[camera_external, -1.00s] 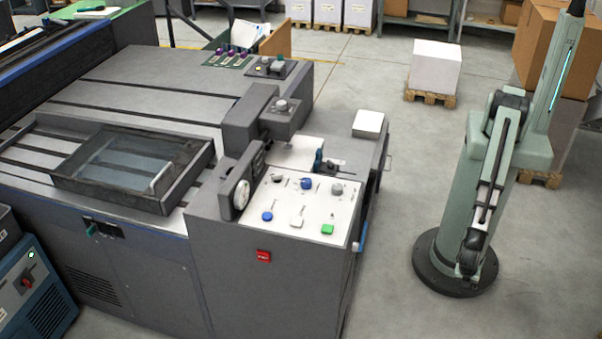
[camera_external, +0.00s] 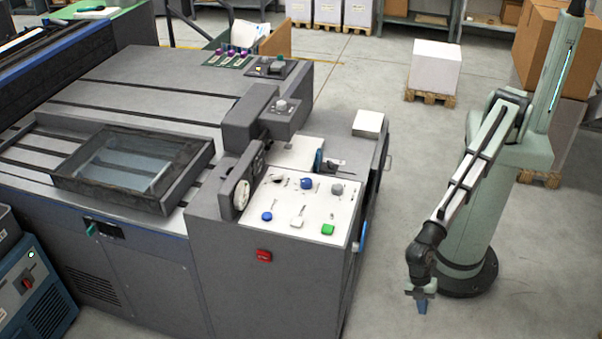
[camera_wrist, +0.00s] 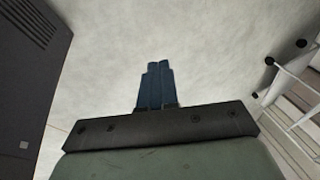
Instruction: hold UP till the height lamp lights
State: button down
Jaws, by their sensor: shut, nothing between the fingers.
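The machine's white control panel (camera_external: 315,212) faces up on the near right corner of the machine. Its front row has a blue button (camera_external: 267,216), a white button (camera_external: 297,222) and a green button (camera_external: 327,229). Behind them are a blue knob (camera_external: 307,183) and a grey knob (camera_external: 337,188). Labels are too small to read, so I cannot tell which control is UP or where the height lamp is. My gripper (camera_external: 422,307) hangs low right of the machine, pointing down, apart from the panel. In the wrist view its blue fingers (camera_wrist: 157,68) are together and empty.
A red button (camera_external: 263,255) is on the machine's front face. A second small panel (camera_external: 270,67) and purple knobs (camera_external: 226,56) are at the back. A stack of white paper (camera_external: 368,123) lies on the side shelf. Open floor lies between the machine and my base.

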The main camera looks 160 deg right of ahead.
jog(key=w+d+r+t, duration=0.2)
jog(key=w+d+r, duration=0.2)
jog(key=d+r, duration=0.5)
jog(key=w+d+r+t+h, duration=0.1)
jog(key=w+d+r, duration=0.4)
jog(key=r, duration=0.5)
jog(key=w+d+r+t, duration=0.2)
jog(key=w+d+r, duration=0.1)
jog(key=d+r, duration=0.65)
notch_tip(320, 180, up, 13)
jog(key=m+t+h, duration=0.1)
jog(key=m+t, duration=0.1)
jog(key=m, duration=0.4)
send_over(327, 225)
jog(key=shift+f, duration=0.1)
jog(key=shift+f, duration=0.1)
jog(key=shift+f, duration=4.35)
jog(key=shift+f, duration=0.1)
jog(key=shift+f, duration=0.3)
